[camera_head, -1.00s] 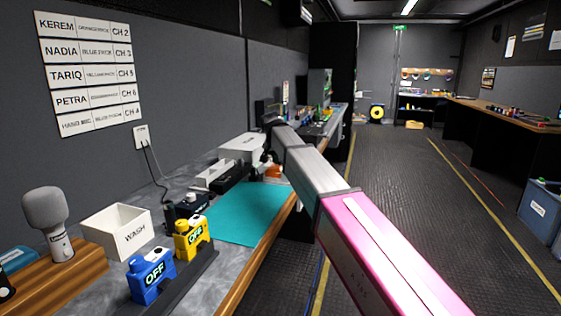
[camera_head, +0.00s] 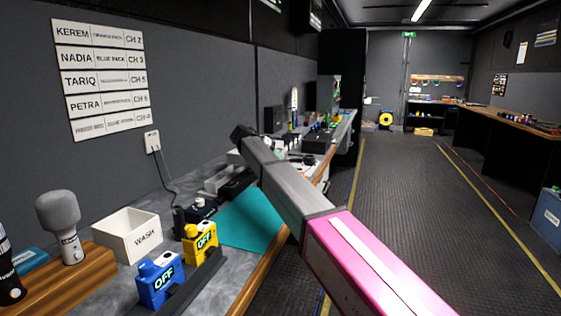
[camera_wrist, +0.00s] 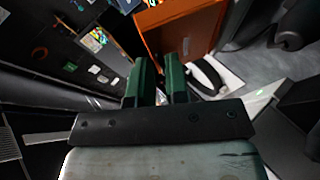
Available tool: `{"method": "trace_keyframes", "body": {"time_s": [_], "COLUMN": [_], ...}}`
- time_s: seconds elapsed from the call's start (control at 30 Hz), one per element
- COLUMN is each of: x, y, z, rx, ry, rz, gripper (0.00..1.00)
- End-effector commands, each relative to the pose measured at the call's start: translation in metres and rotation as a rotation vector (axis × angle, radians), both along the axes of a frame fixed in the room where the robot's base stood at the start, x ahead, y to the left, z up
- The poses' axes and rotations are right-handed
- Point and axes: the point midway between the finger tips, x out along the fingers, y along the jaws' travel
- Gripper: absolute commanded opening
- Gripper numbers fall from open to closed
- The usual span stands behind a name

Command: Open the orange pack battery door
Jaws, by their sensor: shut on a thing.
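The orange pack (camera_wrist: 182,32) shows in the wrist view as an orange block just beyond my fingertips. My gripper (camera_wrist: 159,72) has green fingers, shut with their tips against the near lower edge of the orange block. The gap between the fingers is narrow, and the exact part between the tips is hard to make out. I cannot make out the battery door's outline or whether it is open. In the head view my arm hides the gripper and the pack.
On the counter, a blue pack (camera_head: 160,279) and a yellow pack (camera_head: 200,242) marked OFF stand near a white WASH box (camera_head: 126,236). A teal mat (camera_head: 250,222) lies beyond them. A microphone (camera_head: 61,226) stands at left. The floor aisle (camera_head: 395,200) is clear.

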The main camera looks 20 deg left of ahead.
Motion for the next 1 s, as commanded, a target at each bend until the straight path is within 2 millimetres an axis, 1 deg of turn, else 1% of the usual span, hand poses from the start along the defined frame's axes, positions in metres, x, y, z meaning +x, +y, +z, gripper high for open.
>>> {"method": "trace_keyframes", "body": {"time_s": [0.03, 0.2, 0.4, 0.9, 0.93, 0.97, 1.0], "x": [0.0008, 0.0008, 0.0004, 0.0001, 0.0000, 0.0001, 0.0001], "y": [0.0067, 0.0106, 0.0129, 0.0126, 0.0125, 0.0125, 0.0123], "z": [-0.0047, -0.0058, -0.0059, -0.0058, -0.0059, -0.0057, -0.0053], "rx": [-0.020, -0.101, -0.152, -0.168, -0.168, -0.168, -0.169], "ry": [0.009, 0.017, 0.019, 0.020, 0.020, 0.019, 0.019], "rz": [0.006, 0.004, 0.005, 0.001, 0.001, 0.002, 0.002], "gripper": [0.00, 0.00, 0.00, 0.00, 0.21, 0.31, 0.33]}}
